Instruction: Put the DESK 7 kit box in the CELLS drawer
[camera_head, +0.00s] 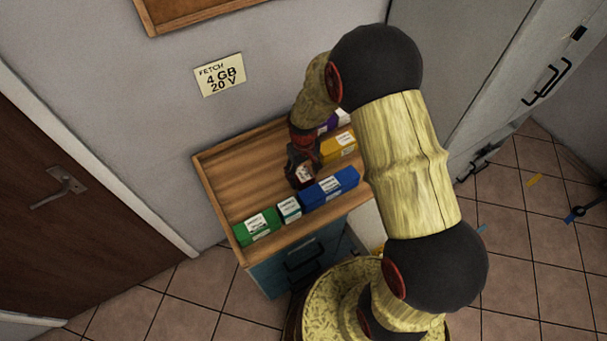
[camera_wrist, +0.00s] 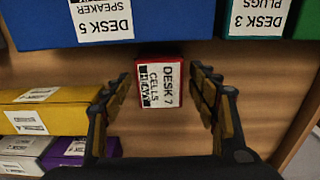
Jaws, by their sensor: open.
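The DESK 7 kit box (camera_wrist: 172,80) is a small red box on the wooden tabletop, with a white label reading DESK 7, CELLS and HEAVY. In the wrist view my gripper (camera_wrist: 157,78) is open, one finger on each side of the box, with gaps showing between fingers and box. In the head view my gripper (camera_head: 301,160) reaches down to the tabletop behind the blue box, and the red box is mostly hidden there. A teal drawer unit (camera_head: 270,274) with dark handles stands under the tabletop. No CELLS drawer label is readable.
A yellow box (camera_wrist: 50,112), a purple box (camera_wrist: 72,152) and a white box (camera_wrist: 22,154) are left. The tabletop (camera_head: 235,180) has a raised wooden rim.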

